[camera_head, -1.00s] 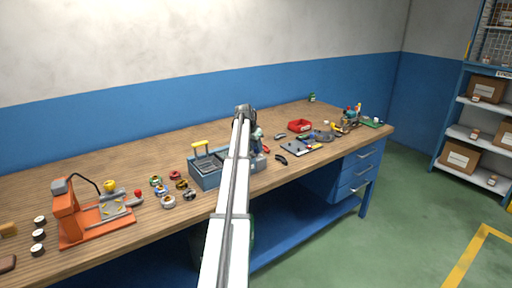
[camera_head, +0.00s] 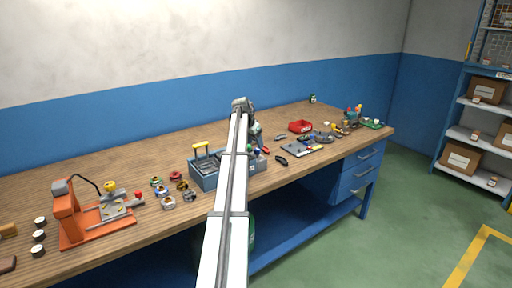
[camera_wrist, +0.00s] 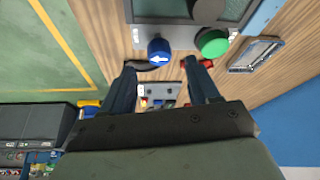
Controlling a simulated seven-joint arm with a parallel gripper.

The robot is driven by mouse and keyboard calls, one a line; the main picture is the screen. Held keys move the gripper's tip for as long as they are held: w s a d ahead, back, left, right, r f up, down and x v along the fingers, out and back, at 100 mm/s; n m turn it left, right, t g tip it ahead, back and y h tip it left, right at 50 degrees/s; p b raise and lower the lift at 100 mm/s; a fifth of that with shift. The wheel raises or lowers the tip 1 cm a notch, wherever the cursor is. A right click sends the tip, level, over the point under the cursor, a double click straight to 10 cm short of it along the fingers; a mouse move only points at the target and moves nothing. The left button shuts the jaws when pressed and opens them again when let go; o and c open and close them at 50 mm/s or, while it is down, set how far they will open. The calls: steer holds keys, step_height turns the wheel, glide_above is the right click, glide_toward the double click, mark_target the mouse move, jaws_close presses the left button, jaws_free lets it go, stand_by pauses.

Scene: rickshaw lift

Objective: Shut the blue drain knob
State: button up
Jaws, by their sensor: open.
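The blue drain knob (camera_wrist: 159,49) shows in the wrist view, with a white arrow mark on it, on the end of a grey-blue tank (camera_wrist: 190,30). A green knob (camera_wrist: 212,42) sits beside it to the right. My gripper (camera_wrist: 164,72) is open and empty, its two dark fingers pointing toward the knobs. The blue knob shows between the fingertips, nearer the left one, and I cannot tell any contact. In the head view the tank (camera_head: 203,177) stands on the bench with a yellow-handled basket, and my white arm partly hides its right end.
The wooden bench (camera_head: 130,165) holds an orange machine (camera_head: 68,212), several small rings and a red bin (camera_head: 300,126). A black curved handle (camera_head: 282,161) and a grey plate (camera_head: 297,148) lie right of the tank. A metal frame (camera_wrist: 256,54) lies near the green knob.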

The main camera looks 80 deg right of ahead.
steer(key=v, duration=1)
steer(key=shift+d, duration=0.1)
